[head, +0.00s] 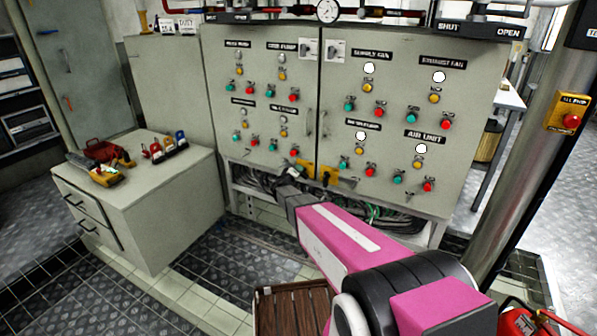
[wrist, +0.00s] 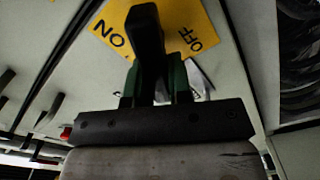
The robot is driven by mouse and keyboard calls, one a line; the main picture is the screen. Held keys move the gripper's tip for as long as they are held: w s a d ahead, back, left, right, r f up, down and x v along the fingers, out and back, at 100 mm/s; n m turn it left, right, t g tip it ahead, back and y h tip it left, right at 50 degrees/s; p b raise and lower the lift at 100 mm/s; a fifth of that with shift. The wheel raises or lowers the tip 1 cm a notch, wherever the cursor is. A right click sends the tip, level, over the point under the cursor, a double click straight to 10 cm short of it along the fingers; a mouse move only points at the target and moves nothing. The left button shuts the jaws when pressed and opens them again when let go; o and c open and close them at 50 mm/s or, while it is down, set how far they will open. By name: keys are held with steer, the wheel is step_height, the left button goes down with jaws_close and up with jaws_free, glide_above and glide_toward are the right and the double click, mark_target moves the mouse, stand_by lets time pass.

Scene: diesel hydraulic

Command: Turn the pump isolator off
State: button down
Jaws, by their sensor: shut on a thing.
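Two yellow isolator plates sit at the bottom of the grey cabinet in the head view, a left one (head: 303,166) and a right one (head: 331,175). No legible label there tells me which one is the pump's. My gripper (head: 290,174) is at the left plate and partly covers it. In the wrist view, my gripper's green fingers (wrist: 160,84) are shut on a black isolator handle (wrist: 146,32). Behind it, the yellow plate (wrist: 208,22) shows ON at the left and OFF at the right. The handle stands between the two words, leaning slightly left. Its lower part is hidden by the fingers.
The cabinet (head: 395,205) carries several coloured buttons and lamps. Open cabling (head: 385,216) runs under it. A low drawer unit (head: 150,195) stands at the left with padlocks on top. A metal post (head: 540,130) and a red extinguisher (head: 525,322) stand at the right.

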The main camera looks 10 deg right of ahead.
steer(key=n, duration=0.2)
steer(key=f+n, duration=0.1)
steer(key=n, duration=0.2)
steer(key=shift+w+a, duration=0.1)
steer(key=shift+n, duration=0.4)
steer(key=c, duration=1)
jaws_free()
steer(key=shift+c, duration=0.2)
steer(key=v, duration=1.1)
steer(key=v, duration=0.7)
steer(key=shift+s+a, duration=0.25)
steer(key=shift+s, duration=0.05)
